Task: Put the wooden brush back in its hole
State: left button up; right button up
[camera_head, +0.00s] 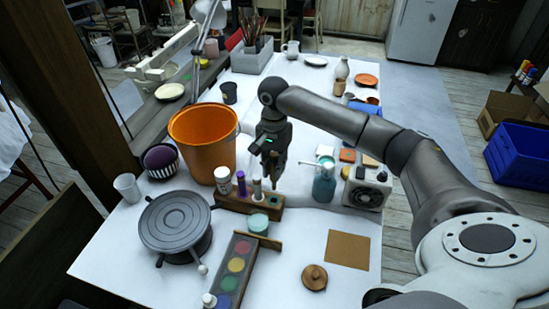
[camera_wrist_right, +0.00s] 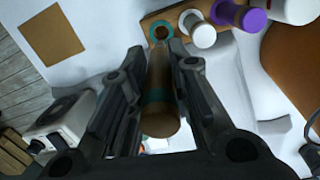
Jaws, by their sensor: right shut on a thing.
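My right gripper (camera_head: 272,165) is above the right end of the wooden holder (camera_head: 233,204). It is shut on the wooden brush, whose brown end with a teal band shows between the fingers in the right wrist view (camera_wrist_right: 160,118). The holder also shows there (camera_wrist_right: 175,13), with a teal-ringed round hole (camera_wrist_right: 160,31) just past the far end of the brush. In the head view the brush is partly hidden by the fingers. I cannot tell whether its tip touches the hole. My left gripper is not in view.
A purple-capped tube (camera_head: 241,184) and a white-capped tube (camera_head: 257,189) stand in the holder beside the hole. A teal bottle (camera_head: 324,184) stands to the right, a small teal jar (camera_head: 258,223) in front. An orange bucket (camera_head: 203,145) is behind left.

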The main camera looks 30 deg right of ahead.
aim_at(274, 187)
jog(key=shift+s+a+f+b, duration=0.1)
jog(key=shift+a+f+b, duration=0.1)
jog(key=shift+f+b, duration=0.3)
jog(key=shift+f, duration=0.4)
jog(key=shift+f+b, duration=0.35)
jog(key=shift+f, duration=0.5)
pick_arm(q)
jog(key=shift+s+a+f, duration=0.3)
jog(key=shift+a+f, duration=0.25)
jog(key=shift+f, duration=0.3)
pick_arm(e)
jog(key=shift+d+f, duration=0.1)
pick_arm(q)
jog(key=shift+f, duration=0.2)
pick_arm(e)
jog(key=shift+f, duration=0.2)
jog(key=shift+f+b, duration=0.7)
jog(key=shift+b, duration=0.1)
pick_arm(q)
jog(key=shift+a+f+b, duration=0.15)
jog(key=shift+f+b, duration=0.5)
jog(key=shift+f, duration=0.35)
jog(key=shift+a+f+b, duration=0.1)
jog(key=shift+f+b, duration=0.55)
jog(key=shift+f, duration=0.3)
pick_arm(e)
jog(key=shift+f, duration=1.45)
